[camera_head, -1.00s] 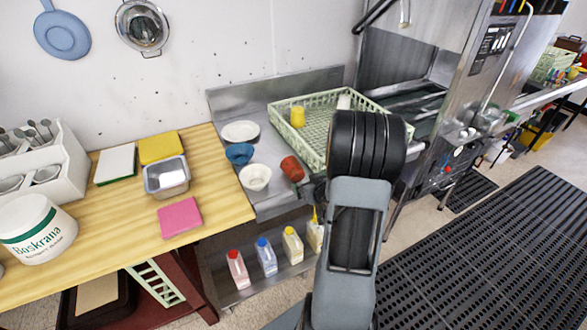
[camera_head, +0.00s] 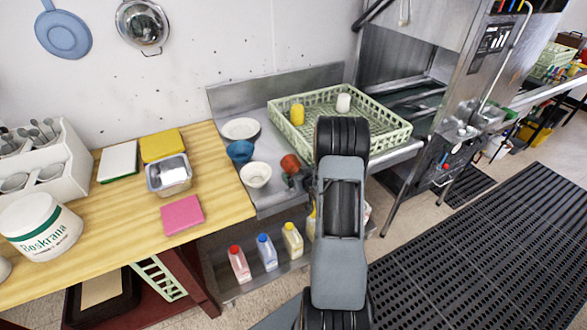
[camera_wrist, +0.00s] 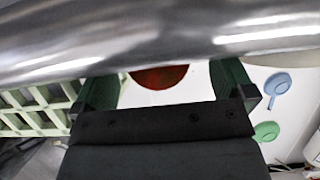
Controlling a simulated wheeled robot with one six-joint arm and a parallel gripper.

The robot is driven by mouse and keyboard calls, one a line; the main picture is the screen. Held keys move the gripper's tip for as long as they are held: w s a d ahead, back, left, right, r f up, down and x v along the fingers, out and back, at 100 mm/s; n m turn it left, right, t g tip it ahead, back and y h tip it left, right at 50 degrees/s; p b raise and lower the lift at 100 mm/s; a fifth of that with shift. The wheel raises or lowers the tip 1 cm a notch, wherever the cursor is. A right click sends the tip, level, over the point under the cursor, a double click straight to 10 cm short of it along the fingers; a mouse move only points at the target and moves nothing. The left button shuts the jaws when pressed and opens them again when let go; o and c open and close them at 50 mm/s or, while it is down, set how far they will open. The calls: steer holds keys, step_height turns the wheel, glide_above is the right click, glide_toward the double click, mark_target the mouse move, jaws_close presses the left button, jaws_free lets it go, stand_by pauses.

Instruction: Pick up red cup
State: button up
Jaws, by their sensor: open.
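The red cup (camera_head: 290,162) lies on its side on the steel counter, left of the green rack; my gripper hides its lower part in the head view. My gripper (camera_head: 296,182) is open and small in that view, close to the cup's near side. In the wrist view the red cup (camera_wrist: 158,76) shows between the two spread fingers of my gripper (camera_wrist: 168,84). A shiny metal band across the top of that view hides part of the cup. I cannot tell whether the fingers touch it.
The green rack (camera_head: 384,137) holds a yellow cup (camera_head: 297,114) and a white cup (camera_head: 343,102). Several bottles stand on the shelf below.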

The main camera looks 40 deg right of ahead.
steer(key=shift+p+x, duration=0.4)
steer(key=shift+x, duration=1.4)
steer(key=shift+d, duration=0.1)
steer(key=c, duration=0.9)
steer(key=shift+r, duration=0.1)
steer(key=shift+c, duration=0.2)
